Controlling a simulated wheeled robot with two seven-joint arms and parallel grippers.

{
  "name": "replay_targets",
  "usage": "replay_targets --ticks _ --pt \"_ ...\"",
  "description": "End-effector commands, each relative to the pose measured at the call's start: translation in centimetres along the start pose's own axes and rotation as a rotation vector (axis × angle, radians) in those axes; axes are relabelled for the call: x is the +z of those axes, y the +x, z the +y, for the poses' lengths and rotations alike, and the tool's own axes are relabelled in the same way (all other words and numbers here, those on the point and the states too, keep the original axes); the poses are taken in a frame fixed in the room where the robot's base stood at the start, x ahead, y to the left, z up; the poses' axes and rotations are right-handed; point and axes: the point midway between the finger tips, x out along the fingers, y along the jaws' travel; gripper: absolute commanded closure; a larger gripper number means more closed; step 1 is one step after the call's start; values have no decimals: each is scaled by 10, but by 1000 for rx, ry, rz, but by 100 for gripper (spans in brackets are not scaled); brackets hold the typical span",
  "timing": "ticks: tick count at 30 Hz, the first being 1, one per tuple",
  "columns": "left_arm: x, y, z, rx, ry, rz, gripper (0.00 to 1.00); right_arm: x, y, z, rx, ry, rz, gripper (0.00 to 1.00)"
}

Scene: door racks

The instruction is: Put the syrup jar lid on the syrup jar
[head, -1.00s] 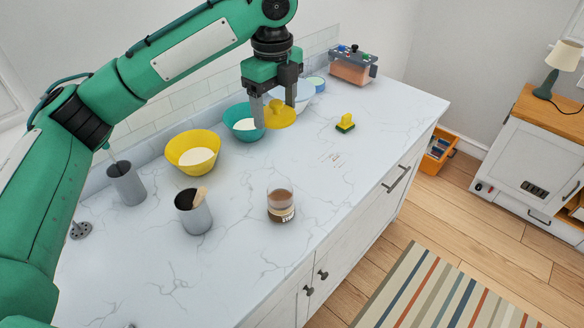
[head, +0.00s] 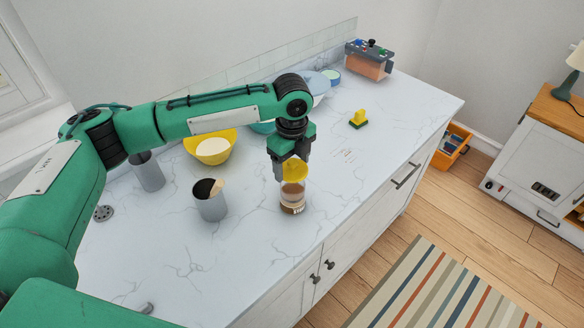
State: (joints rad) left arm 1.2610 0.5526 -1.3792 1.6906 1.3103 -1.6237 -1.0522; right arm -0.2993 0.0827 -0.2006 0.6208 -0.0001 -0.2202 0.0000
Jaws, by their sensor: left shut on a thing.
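My left gripper (head: 293,163) points down over the jar and is shut on the yellow syrup jar lid (head: 295,172). The lid looks tilted towards the camera and sits at or just above the jar's mouth in the picture. I cannot tell whether the lid touches the rim. My right gripper is not in view.
A grey cup (head: 211,205) stands left of the jar, with a yellow bowl (head: 211,148) behind it. Another grey cup (head: 149,174) stands further left. The counter (head: 385,150) is clear right of the jar.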

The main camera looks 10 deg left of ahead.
Motion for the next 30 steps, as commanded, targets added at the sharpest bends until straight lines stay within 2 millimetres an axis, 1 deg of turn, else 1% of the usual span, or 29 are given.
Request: replay_targets --ticks 1,3,6,14,28,29,30 --pt "0 6 1 4 -1 2 52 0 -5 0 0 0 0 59" --pt "0 18 0 3 -2 1 52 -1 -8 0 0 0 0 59" --pt "0 28 0 1 -1 1 52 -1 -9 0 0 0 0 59" --pt "0 29 0 1 0 1 52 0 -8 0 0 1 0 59" --pt "0 40 0 0 0 0 52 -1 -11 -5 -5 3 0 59" --pt "0 40 0 1 0 0 26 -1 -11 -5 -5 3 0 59" --pt "0 40 0 1 0 0 19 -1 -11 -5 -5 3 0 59"
